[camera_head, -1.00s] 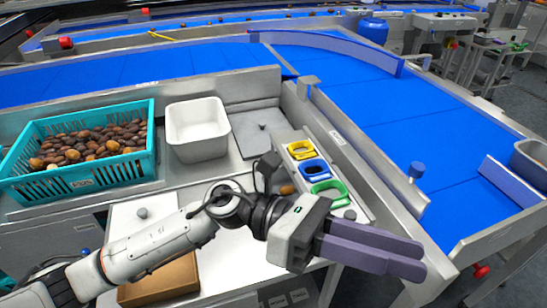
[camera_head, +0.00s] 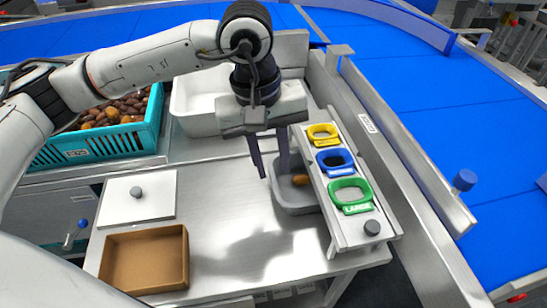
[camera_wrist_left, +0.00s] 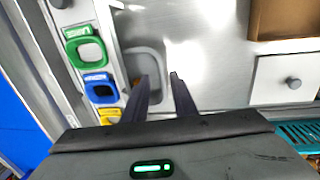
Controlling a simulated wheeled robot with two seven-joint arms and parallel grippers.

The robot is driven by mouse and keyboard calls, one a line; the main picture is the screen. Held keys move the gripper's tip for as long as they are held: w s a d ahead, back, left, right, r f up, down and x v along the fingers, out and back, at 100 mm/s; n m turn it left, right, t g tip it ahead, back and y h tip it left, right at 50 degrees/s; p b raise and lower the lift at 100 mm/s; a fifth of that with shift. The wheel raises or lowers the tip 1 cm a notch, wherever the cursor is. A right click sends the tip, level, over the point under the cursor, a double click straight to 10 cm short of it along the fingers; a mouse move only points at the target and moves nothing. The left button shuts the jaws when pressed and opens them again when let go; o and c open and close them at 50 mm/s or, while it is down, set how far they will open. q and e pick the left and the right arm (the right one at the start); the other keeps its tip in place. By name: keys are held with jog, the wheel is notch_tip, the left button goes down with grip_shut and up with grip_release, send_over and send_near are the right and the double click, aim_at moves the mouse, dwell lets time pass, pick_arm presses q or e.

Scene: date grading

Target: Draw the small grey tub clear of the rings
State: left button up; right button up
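The small grey tub (camera_head: 292,206) stands on the steel bench, partly under the left edge of the white ring rack (camera_head: 336,212). A brown date (camera_head: 300,180) shows in it. The yellow (camera_head: 322,134), blue (camera_head: 334,161) and green (camera_head: 350,195) rings sit in a row on the rack. My left gripper (camera_head: 273,174) points down, open and empty, at the tub's left side. In the left wrist view, the tub's near wall side (camera_wrist_left: 162,62) shows between its spread fingers (camera_wrist_left: 158,77); contact cannot be told. My right gripper is not seen.
A teal crate of dates (camera_head: 115,142) and a white bin (camera_head: 190,122) stand behind. A white board with a knob (camera_head: 155,205) and a brown tray (camera_head: 145,235) lie at left. The bench left of the tub is clear. A metal rail and blue belt (camera_head: 430,120) are at right.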

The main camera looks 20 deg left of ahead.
aim_at(279, 194)
pick_arm(q)
jog(key=shift+f, duration=0.1)
jog(key=f, duration=0.6)
jog(key=d+f, duration=0.1)
jog(key=f, duration=0.3)
jog(key=shift+w+d+f, duration=0.1)
jog(key=shift+w, duration=0.3)
